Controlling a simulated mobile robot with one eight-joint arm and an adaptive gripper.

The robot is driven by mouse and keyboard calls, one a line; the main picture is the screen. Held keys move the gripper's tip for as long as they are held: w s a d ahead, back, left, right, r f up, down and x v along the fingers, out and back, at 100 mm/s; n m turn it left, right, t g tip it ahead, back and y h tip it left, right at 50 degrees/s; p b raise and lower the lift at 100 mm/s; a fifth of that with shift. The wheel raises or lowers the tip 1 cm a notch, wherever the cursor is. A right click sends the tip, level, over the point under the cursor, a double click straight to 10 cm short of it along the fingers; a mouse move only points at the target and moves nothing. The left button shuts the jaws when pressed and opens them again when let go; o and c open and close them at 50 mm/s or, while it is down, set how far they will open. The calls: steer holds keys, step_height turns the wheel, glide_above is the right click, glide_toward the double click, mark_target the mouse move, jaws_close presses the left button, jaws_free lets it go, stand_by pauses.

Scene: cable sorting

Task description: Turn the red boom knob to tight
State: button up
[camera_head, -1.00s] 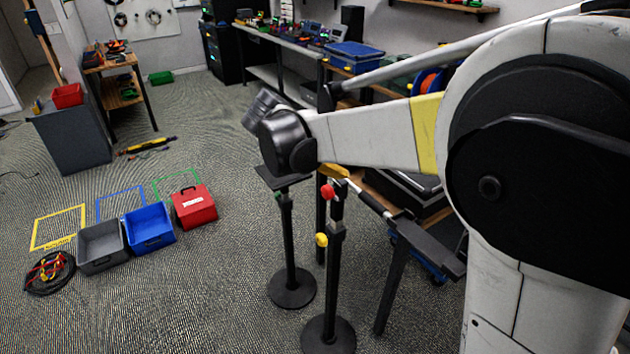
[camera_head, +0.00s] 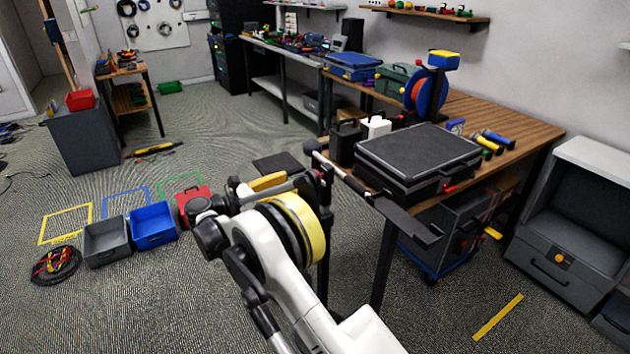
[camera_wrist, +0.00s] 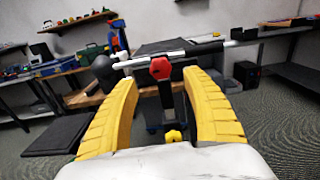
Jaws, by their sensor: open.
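The red boom knob (camera_wrist: 160,68) shows in the wrist view, on a dark stand with a light boom bar (camera_wrist: 205,50) running across behind it. My gripper (camera_wrist: 160,79) is open, its two yellow fingers to the left and right of the knob in the picture. I cannot tell how far in front of the knob the fingertips are; no contact is visible. A yellow knob (camera_wrist: 173,136) sits lower on the stand. In the head view my arm hides the red knob, while the boom (camera_head: 350,184) shows beyond my gripper.
A workbench (camera_head: 540,128) with a black case (camera_head: 418,154) stands behind the boom. A flat dark plate (camera_wrist: 58,135) is left of my gripper in the wrist view. Grey (camera_head: 106,243) and blue (camera_head: 151,226) bins sit on the floor to the left.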

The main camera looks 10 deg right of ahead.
mark_target(311, 177)
steer(key=b+x, duration=0.2)
steer(key=x, duration=0.6)
steer(key=shift+w+d+b, duration=0.1)
steer(key=shift+d+b, duration=0.15)
steer(key=shift+b, duration=0.05)
steer(key=shift+c, duration=0.4)
steer(key=c, duration=1.1)
